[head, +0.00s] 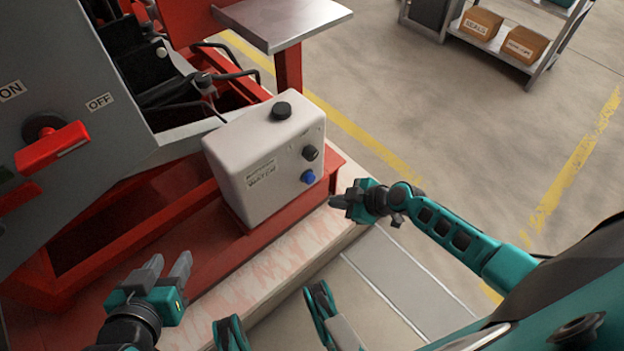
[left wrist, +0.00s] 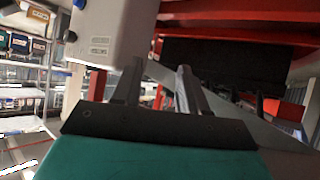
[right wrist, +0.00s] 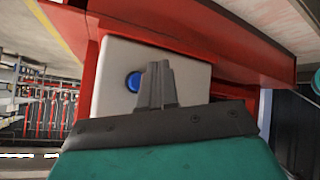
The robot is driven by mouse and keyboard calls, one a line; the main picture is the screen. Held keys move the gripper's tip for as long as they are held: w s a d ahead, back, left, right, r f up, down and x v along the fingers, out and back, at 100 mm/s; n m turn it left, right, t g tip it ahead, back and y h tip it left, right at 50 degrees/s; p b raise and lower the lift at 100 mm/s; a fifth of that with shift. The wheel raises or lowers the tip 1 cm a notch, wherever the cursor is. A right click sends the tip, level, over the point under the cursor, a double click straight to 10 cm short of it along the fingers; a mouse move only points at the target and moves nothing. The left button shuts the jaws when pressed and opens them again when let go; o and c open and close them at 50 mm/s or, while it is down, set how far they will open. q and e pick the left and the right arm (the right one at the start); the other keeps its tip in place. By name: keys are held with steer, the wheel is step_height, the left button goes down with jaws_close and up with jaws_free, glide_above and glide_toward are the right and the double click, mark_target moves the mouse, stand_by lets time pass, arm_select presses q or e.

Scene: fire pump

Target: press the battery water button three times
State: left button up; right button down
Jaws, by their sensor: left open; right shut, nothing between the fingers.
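The white battery water box (head: 258,165) stands on the red frame. A blue button (head: 308,177) is low on its right face, below a black knob (head: 310,153). A black cap (head: 281,110) sits on top. My right gripper (head: 336,200) is shut and empty, to the right of the blue button and apart from it. In the right wrist view the shut fingers (right wrist: 158,88) appear just right of the blue button (right wrist: 134,82). My left gripper (head: 168,270) is open and empty, left of and nearer than the box. The left wrist view shows its spread fingers (left wrist: 155,85) below the box (left wrist: 118,30).
A grey panel with a red handle (head: 52,146) is at the left. The red frame (head: 205,240) runs under the box, with a pale ledge (head: 275,270) in front. A metal shelf with cardboard boxes (head: 481,24) is at the back right. The floor on the right is clear.

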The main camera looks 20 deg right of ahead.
arm_select(q)
steer(key=shift+s+a+r+p, duration=0.15)
steer(key=shift+a+p, duration=0.2)
steer(key=shift+p, duration=0.45)
arm_select(e)
steer(key=s+m+h, duration=0.1)
steer(key=m, duration=1)
steer(key=s+m+t+h, duration=0.1)
steer(key=m+h, duration=0.1)
steer(key=m, duration=0.9)
steer(key=s+m+h, duration=0.1)
steer(key=m, duration=1)
steer(key=shift+s+d+m, duration=0.3)
steer(key=shift+s+d, duration=0.05)
steer(key=shift+d, duration=0.05)
